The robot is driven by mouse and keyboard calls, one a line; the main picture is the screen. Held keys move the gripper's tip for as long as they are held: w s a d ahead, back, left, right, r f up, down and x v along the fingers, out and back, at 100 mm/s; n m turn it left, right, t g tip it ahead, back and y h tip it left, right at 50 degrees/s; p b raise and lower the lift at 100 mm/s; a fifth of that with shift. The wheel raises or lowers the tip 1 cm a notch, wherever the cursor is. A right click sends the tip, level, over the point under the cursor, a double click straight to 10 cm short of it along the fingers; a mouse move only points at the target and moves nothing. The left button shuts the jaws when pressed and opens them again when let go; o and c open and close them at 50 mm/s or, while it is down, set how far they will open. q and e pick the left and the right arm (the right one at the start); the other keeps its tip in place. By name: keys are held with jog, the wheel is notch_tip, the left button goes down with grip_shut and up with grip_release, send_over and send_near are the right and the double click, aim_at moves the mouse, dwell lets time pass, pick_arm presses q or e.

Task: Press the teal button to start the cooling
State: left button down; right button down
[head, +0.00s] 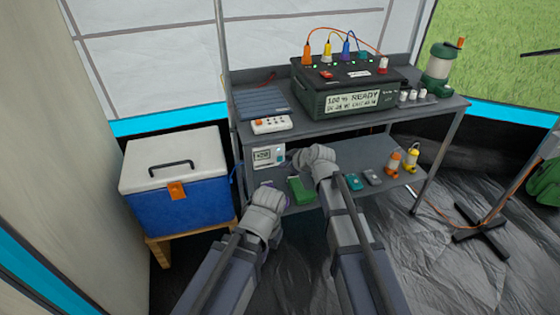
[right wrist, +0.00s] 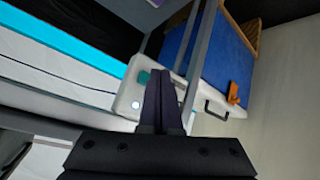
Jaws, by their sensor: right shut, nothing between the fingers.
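A pale control unit (head: 268,156) with a small display is mounted at the left end of the grey shelf rack. In the right wrist view its pale face (right wrist: 125,101) shows with a teal button (right wrist: 143,77) and a round whitish spot (right wrist: 136,105). My right gripper (right wrist: 163,76) is shut and empty, its fingertips close beside the teal button and partly over the face. I cannot tell whether they touch it. In the head view my right arm's end is just right of the unit. My left gripper (head: 268,211) is low in front of the rack; its fingers are not clear.
A blue cooler (head: 185,205) with a white lid stands on a wooden stand to the left. A dark power station (head: 345,90) and a green lantern (head: 440,70) stand on the upper shelf. Small items, including a green box (head: 300,190), lie on the lower shelf.

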jog(key=s, duration=0.1)
jog(key=s+d, duration=0.1)
jog(key=s, duration=0.2)
jog(key=shift+s+d, duration=0.3)
jog(key=shift+s, duration=0.1)
jog(key=s+d+f+m+g+h, duration=0.2)
jog(key=s+g, duration=0.1)
jog(key=s, duration=0.5)
jog(key=s+d+f+m+g+h, duration=0.2)
jog(key=s+f+m+h, duration=0.1)
jog(key=s, duration=0.5)
jog(key=s+d+f+m+g+h, duration=0.1)
jog(key=s+f+m+g+h, duration=0.15)
jog(key=s, duration=0.65)
notch_tip(320, 180, up, 31)
jog(key=w+p, duration=0.1)
jog(key=p, duration=2.9)
jog(key=shift+f+y, duration=0.15)
jog(key=shift+y, duration=0.2)
